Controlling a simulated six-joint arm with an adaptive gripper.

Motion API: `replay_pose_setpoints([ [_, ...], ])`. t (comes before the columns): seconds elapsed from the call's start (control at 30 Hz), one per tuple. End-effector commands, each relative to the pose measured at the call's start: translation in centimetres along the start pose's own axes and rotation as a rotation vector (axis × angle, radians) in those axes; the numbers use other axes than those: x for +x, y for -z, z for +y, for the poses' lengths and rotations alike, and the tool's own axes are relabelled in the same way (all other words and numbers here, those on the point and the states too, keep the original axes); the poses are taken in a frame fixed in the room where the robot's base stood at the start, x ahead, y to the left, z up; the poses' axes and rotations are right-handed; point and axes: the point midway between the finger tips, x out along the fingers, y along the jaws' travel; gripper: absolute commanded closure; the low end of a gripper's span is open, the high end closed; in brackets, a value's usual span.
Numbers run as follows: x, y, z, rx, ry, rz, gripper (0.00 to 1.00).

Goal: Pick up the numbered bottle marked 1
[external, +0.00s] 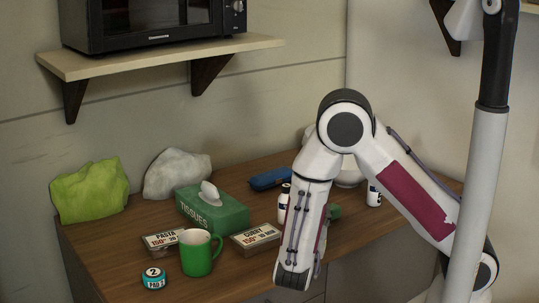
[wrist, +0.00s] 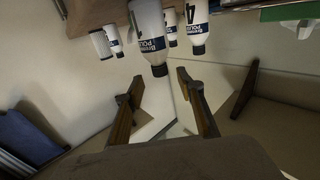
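In the wrist view the scene hangs upside down. A white bottle with a dark blue label and black cap (wrist: 149,30) is nearest, with its cap just beyond my gripper (wrist: 160,80). The label shows what looks like a 1. My gripper's fingers are apart, with nothing between them. A second bottle marked 4 (wrist: 195,30) is just right of it, and more white bottles stand behind. In the external view one bottle (external: 283,203) shows left of my arm and another (external: 374,194) to the right. My gripper is hidden behind my arm there.
A green mug (external: 196,254), two labelled tins (external: 256,239), a small teal can (external: 153,279) and a green tissue box (external: 222,216) occupy the left of the counter (external: 130,222). A pale bowl (external: 350,174) is partly behind my arm.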

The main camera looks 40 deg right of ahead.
Motion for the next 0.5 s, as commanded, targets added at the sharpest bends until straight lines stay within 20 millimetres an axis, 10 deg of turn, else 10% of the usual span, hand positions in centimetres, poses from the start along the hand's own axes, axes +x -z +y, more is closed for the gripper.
replay_pose_setpoints([
  [0.5,0.92,0.04,0.01,0.000,-0.001,0.000,0.62],
])
